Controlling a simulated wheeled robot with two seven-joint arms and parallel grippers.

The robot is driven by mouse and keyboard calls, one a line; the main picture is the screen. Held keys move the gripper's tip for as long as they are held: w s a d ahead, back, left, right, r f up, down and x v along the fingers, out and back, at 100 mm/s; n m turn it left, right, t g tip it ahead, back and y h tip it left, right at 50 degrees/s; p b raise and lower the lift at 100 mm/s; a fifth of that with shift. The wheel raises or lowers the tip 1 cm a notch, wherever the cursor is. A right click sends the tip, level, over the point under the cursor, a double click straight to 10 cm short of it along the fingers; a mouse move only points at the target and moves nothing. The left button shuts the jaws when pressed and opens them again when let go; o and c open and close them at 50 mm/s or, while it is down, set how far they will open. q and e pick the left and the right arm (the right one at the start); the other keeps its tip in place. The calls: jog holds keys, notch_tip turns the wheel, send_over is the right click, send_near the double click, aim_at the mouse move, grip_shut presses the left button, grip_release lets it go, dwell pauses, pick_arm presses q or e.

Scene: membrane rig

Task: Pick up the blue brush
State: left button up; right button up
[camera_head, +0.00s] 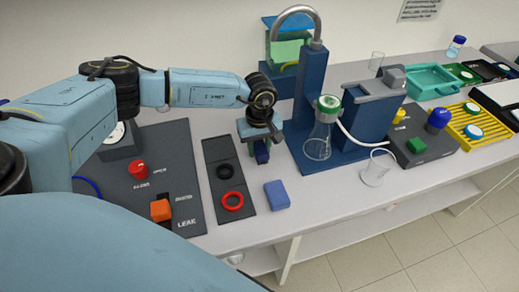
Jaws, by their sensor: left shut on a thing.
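My left gripper (260,144) reaches in from the left and points down over the table, between the dark ring tray and the blue stand. It is shut on a small dark blue piece, which I take to be the blue brush (262,155). Most of the brush is hidden by the gripper, and I cannot tell whether its lower end touches the table. My right gripper is not in view.
A light blue block (277,195) lies just in front. The dark tray (216,152) with black and red rings is left of the gripper. A glass flask (318,145) hangs on the blue stand (310,85) at right.

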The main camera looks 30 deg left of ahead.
aim_at(259, 146)
pick_arm(q)
notch_tip(259, 146, up, 10)
jog(key=shift+r+b, duration=0.1)
jog(key=shift+b, duration=0.2)
dwell(0.3)
